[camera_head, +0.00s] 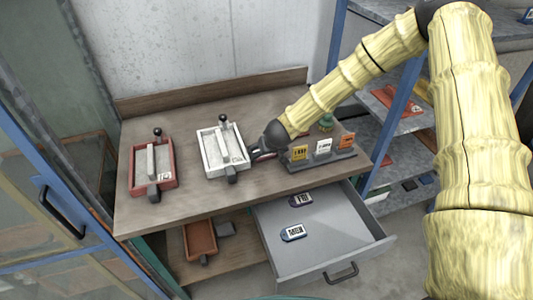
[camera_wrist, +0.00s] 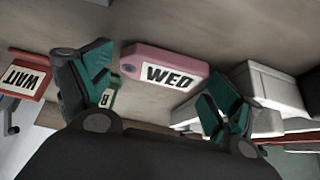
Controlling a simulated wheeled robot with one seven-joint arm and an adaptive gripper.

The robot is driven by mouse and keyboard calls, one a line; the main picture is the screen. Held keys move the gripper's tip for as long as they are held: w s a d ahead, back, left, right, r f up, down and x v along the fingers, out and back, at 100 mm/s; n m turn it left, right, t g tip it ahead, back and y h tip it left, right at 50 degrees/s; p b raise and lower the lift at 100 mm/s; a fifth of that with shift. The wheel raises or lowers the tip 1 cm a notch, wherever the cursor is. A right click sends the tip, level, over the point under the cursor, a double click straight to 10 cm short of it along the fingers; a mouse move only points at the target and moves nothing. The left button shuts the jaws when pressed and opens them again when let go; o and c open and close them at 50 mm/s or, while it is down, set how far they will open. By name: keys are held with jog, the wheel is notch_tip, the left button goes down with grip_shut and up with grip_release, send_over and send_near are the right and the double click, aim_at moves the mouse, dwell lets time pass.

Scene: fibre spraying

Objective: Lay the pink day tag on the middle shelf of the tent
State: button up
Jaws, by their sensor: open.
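The pink day tag, lettered WED (camera_wrist: 163,66), lies on the bench top in the wrist view, ahead of and between my gripper's fingers. My gripper (camera_wrist: 155,98) is open with teal fingers spread, and nothing is held. In the head view my gripper (camera_head: 258,153) is low over the bench, just right of the white tray, and the arm hides the tag or most of it. A cabinet-like enclosure with blue-framed clear panels (camera_head: 40,200) stands at the left; I cannot tell whether it is the tent, and no middle shelf shows clearly.
The white tray (camera_head: 209,156) and red tray (camera_head: 167,179) stand on the bench (camera_head: 200,205). A holder with several small cards (camera_head: 322,160) is close right of my gripper. The open drawer (camera_head: 335,235) holds tags MON (camera_head: 293,232) and FRI (camera_head: 300,200). A blue-framed rack (camera_head: 385,125) stands right.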

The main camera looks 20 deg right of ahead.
jog(key=c, duration=0.7)
jog(key=shift+r, duration=0.15)
jog(key=shift+r+b, duration=0.75)
jog(key=shift+r, duration=0.8)
jog(key=s+b, duration=0.1)
jog(key=s, duration=0.4)
jog(key=s+r+b, duration=0.1)
jog(key=s+b, duration=0.1)
jog(key=s, duration=0.3)
jog(key=s+b, duration=0.2)
jog(key=s, duration=0.3)
jog(key=shift+s+a+r, duration=0.2)
jog(key=shift+a+r, duration=0.05)
jog(key=shift+s+a+r, duration=0.1)
jog(key=shift+s+a, duration=0.05)
jog(key=shift+a+r, duration=0.15)
jog(key=shift+a, duration=0.2)
jog(key=shift+w+a+r, duration=0.15)
jog(key=shift+a+r, duration=0.15)
jog(key=shift+a, duration=0.6)
jog(key=shift+w+a+r, duration=0.1)
jog(key=shift+a+r, duration=0.15)
jog(key=shift+a, duration=0.6)
